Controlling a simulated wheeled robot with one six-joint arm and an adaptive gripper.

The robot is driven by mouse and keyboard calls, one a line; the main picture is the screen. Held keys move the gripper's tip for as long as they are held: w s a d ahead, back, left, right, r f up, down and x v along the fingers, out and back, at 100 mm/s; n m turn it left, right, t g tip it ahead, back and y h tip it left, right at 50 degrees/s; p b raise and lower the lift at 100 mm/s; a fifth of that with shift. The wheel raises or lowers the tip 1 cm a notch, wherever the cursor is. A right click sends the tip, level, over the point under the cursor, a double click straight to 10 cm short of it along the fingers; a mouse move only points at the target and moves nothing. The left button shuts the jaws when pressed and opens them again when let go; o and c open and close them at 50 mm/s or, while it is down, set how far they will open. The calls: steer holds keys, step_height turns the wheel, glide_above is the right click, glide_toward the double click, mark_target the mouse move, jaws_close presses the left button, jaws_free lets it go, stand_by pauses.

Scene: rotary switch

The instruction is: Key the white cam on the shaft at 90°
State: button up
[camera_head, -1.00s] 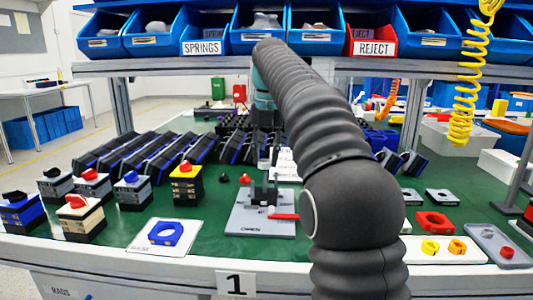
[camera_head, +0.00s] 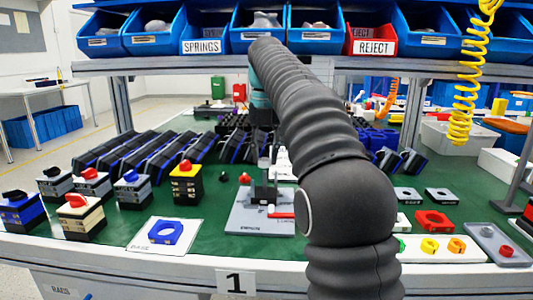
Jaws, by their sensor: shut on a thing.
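The grey fixture plate (camera_head: 262,222) lies on the green bench left of my dark arm. A dark upright part stands on it, with a red bar (camera_head: 282,216) low on its right. A small white piece, seemingly the white cam (camera_head: 281,208), shows just above the red bar. My gripper (camera_head: 264,192) is small and dark over the plate and blends with the upright part. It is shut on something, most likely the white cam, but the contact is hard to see. The shaft and the cam's angle cannot be made out.
A blue ring on a white base card (camera_head: 142,236) lies left of the plate. Several switch blocks with knobs (camera_head: 186,184) stand further left. To the right lie a red part (camera_head: 434,221) and a white tray with yellow and orange rings (camera_head: 408,246).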

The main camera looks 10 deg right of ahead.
steer(key=shift+f+b, duration=0.75)
steer(key=shift+f, duration=0.4)
steer(key=o, duration=1)
steer(key=shift+d, duration=0.1)
